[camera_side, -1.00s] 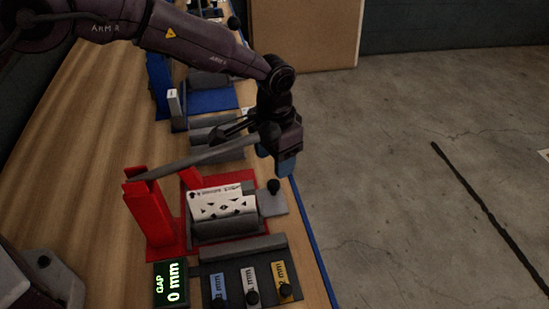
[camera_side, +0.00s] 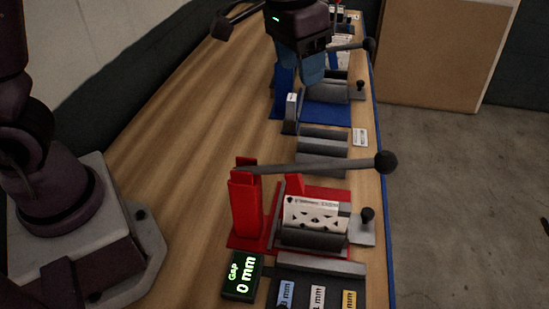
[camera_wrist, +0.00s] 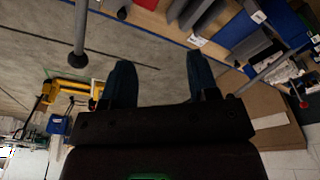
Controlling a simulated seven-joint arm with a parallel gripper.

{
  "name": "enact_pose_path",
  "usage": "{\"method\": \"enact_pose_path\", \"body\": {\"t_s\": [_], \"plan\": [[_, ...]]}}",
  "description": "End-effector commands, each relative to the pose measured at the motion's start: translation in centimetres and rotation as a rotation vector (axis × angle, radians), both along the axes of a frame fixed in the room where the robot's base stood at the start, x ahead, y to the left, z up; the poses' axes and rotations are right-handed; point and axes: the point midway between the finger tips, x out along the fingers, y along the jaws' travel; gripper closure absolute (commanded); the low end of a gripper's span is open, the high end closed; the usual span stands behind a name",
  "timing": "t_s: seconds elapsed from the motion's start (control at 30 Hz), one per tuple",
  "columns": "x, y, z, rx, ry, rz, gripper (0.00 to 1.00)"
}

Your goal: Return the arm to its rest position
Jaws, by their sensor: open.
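My gripper (camera_side: 311,72) is in the upper middle of the side view, raised above the bench and in front of the blue station. In the wrist view my gripper (camera_wrist: 160,85) shows two blue fingers set wide apart with nothing between them. The red station (camera_side: 247,212) stands on the near part of the bench, with its long dark lever (camera_side: 315,166) lying roughly level across it. A white patterned box (camera_side: 315,213) sits in the grey cradle under the lever, apart from my gripper.
A display (camera_side: 241,277) reads GAP 0 mm. Beside it is a tray with blue, white and yellow labelled pieces (camera_side: 317,296). The blue station (camera_side: 325,112) and more levers stand farther back. A tan panel (camera_side: 440,50) stands behind the bench. Open wood lies left of the stations.

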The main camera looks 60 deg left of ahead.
Motion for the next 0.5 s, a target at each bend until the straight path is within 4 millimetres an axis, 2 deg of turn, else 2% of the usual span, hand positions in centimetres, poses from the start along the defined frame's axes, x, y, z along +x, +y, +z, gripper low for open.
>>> {"method": "enact_pose_path", "body": {"t_s": [0.03,0.2,0.33,0.5], "plan": [[-1.7,1.2,1.7,-0.006,-0.035,0.013,0.46],[-7.5,4.5,4.9,-0.017,-0.129,0.05,0.46],[-12.0,6.4,5.8,-0.018,-0.2,0.077,0.46],[-16.7,7.9,5.4,-0.012,-0.276,0.104,0.46]]}}
